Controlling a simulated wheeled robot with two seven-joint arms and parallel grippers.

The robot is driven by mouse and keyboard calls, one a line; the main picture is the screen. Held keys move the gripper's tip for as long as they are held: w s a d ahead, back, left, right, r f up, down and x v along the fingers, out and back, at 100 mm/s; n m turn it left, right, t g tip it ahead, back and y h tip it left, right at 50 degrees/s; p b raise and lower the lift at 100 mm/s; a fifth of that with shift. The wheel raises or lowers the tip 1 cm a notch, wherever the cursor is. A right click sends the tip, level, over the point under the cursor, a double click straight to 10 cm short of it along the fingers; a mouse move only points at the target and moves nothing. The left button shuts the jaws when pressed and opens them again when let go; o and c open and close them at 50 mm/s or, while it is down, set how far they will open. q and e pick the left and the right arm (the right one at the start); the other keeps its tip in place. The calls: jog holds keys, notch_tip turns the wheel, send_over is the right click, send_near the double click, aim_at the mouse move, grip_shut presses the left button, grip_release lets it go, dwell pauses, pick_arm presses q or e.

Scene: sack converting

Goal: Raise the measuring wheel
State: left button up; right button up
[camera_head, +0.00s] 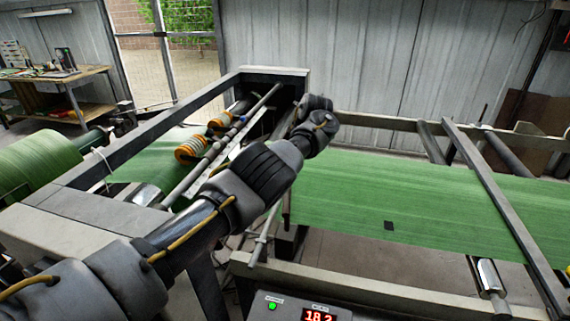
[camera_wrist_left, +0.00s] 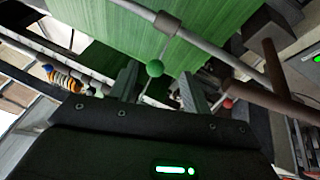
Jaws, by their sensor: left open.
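An orange ringed wheel (camera_head: 192,150), which looks like the measuring wheel, sits by a shaft over the green web (camera_head: 165,155) at the left of the head view. A smaller orange ringed piece (camera_head: 220,120) is farther along. Orange and blue rings (camera_wrist_left: 65,80) show at the left of the left wrist view. I see no contact with the knob. In the head view my left wrist hides the fingers.
A dark frame beam (camera_head: 150,125) and grey rails surround the web. A red ball knob (camera_wrist_left: 228,103) is right of my fingers. A panel with a red display (camera_head: 318,315) stands at the front. A workbench (camera_head: 60,75) is at the back left.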

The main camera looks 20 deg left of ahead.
pick_arm(q)
jog(key=b+v, duration=0.1)
jog(key=v, duration=0.4)
jog(key=shift+s+d+r, duration=0.1)
jog(key=shift+d+r, duration=0.1)
jog(key=shift+r, duration=0.15)
